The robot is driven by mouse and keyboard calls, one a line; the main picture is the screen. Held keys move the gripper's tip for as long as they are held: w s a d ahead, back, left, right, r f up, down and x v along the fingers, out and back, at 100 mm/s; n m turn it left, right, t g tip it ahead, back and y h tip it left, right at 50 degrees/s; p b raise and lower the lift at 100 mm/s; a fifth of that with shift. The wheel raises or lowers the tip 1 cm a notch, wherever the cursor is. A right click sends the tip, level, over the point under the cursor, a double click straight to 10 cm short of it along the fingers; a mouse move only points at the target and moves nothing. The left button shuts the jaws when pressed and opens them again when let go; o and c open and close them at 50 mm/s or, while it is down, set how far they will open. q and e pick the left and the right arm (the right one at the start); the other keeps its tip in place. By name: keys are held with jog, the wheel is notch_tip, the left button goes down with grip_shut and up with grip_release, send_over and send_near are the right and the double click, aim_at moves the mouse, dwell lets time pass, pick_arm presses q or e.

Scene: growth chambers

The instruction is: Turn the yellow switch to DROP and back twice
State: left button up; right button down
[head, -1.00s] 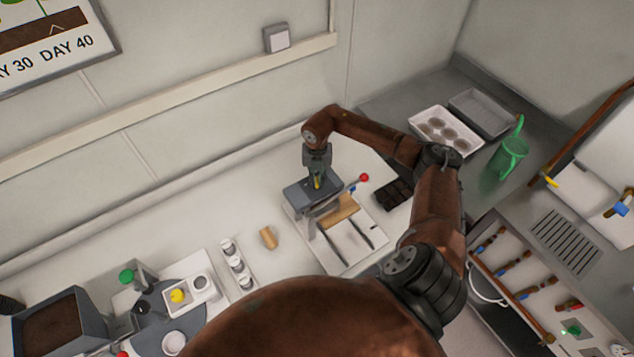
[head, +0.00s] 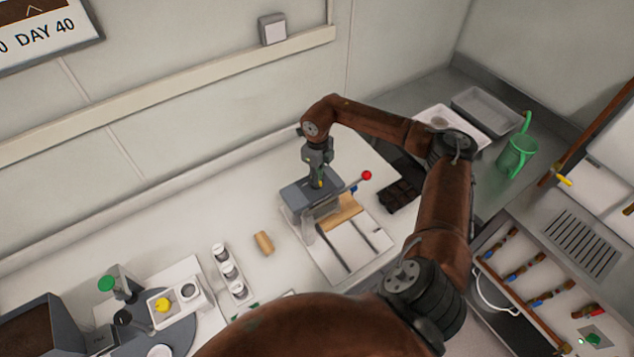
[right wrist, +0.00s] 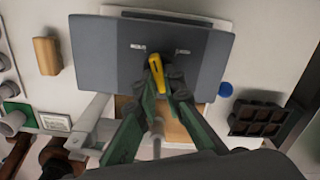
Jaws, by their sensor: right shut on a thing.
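The yellow switch (right wrist: 156,75) is a small lever on the sloped top of a grey box (right wrist: 90,50) in the right wrist view. It leans slightly left of straight up, between two small white labels too small to read. My right gripper (right wrist: 166,84) is shut on the switch, its green fingers on either side of it. In the head view the right gripper (head: 318,180) reaches down onto the grey box (head: 296,194) and mostly hides the switch. My left gripper is not in view.
A red-knobbed lever (head: 366,175) sticks out right of the box. A black cell tray (head: 402,196) lies to its right, a tan block (head: 264,242) to its left. A rack of white cups (head: 229,270) is further left. A green watering can (head: 517,152) stands back right.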

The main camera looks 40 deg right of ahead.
jog(key=shift+w+d+n+b, duration=0.1)
jog(key=shift+n+b, duration=1.05)
jog(key=shift+n, duration=1.15)
jog(key=c, duration=2)
grip_release()
jog(key=shift+c, duration=0.2)
notch_tip(320, 180, up, 12)
